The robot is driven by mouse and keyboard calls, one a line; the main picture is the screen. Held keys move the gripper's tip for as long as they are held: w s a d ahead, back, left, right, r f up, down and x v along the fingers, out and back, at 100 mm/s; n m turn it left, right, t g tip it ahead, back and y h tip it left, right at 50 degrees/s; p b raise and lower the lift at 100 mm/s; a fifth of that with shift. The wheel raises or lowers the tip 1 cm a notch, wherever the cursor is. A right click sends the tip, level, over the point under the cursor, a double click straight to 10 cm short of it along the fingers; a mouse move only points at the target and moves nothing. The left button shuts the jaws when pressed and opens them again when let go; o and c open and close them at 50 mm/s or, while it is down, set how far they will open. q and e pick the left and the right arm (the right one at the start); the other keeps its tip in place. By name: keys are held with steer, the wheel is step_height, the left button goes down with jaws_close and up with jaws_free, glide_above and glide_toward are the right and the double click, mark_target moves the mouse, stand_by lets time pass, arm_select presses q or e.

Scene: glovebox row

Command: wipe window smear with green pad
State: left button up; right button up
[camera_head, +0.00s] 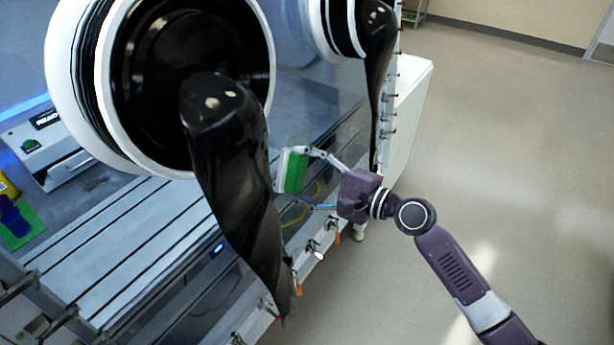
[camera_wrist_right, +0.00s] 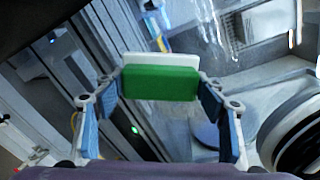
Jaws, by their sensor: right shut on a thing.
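My right gripper (camera_head: 294,176) is shut on a green pad (camera_head: 296,171) with a white backing. It holds the pad in front of the glovebox window (camera_head: 322,100), between two black gloves. In the right wrist view, the fingers of my right gripper (camera_wrist_right: 161,86) grip the ends of the green pad (camera_wrist_right: 160,83), whose white side faces away. I cannot tell whether the pad touches the glass. A pale streaky patch (camera_wrist_right: 215,28) shows beyond the pad at the upper right; I cannot tell whether it is the smear or a reflection. My left gripper is not in view.
A large black glove (camera_head: 235,170) hangs from a white port ring at the left, close to the pad. Another glove (camera_head: 377,60) hangs at the right. Clamps with orange handles (camera_head: 297,284) line the lower edge. Open floor (camera_head: 510,150) lies to the right.

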steer(key=shift+x, duration=1.05)
stand_by(0.5)
